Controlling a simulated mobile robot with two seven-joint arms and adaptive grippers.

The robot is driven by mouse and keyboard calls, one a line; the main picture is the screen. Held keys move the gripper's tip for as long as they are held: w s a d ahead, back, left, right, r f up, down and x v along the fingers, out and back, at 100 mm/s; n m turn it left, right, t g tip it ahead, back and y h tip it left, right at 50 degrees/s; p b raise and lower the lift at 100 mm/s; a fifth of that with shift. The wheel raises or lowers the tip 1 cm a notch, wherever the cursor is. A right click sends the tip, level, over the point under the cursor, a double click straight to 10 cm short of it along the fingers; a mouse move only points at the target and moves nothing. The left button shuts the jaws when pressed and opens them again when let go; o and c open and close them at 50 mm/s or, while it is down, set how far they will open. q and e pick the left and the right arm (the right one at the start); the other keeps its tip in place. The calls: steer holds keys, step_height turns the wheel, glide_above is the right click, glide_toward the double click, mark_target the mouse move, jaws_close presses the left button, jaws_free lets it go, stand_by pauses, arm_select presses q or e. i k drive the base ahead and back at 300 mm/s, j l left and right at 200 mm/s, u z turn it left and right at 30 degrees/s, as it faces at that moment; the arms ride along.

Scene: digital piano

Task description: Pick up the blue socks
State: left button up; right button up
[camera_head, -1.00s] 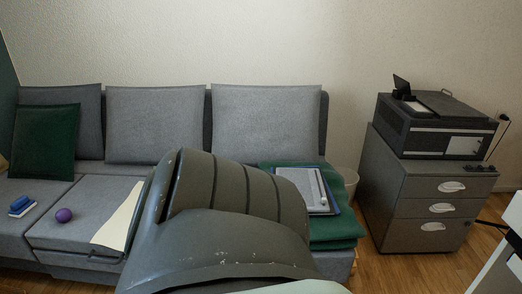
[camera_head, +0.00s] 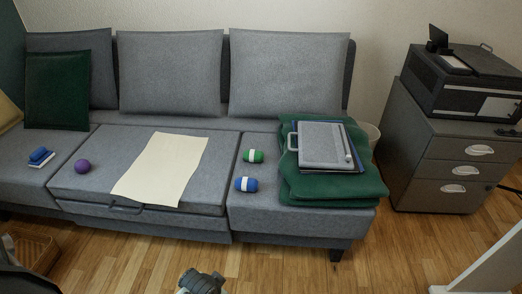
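The blue socks (camera_head: 246,184) appear as a small blue roll with a white band, lying on the right seat of the grey sofa (camera_head: 300,222), near its front. A matching green roll with a white band (camera_head: 253,156) lies just behind them. Nothing covers or touches the blue roll. No gripper fingers can be made out. A grey rounded part shows at the bottom edge, perhaps a piece of my arm, well below the sofa.
A cream sheet (camera_head: 161,169) lies left of the socks. A folded green blanket (camera_head: 335,190) bearing a grey clipboard-like case (camera_head: 322,144) is to their right. A purple ball (camera_head: 82,166) and a blue item (camera_head: 40,155) lie farther left. A drawer cabinet (camera_head: 456,165) stands right.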

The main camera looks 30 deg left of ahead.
mark_target(246, 184)
steer(key=u, duration=0.95)
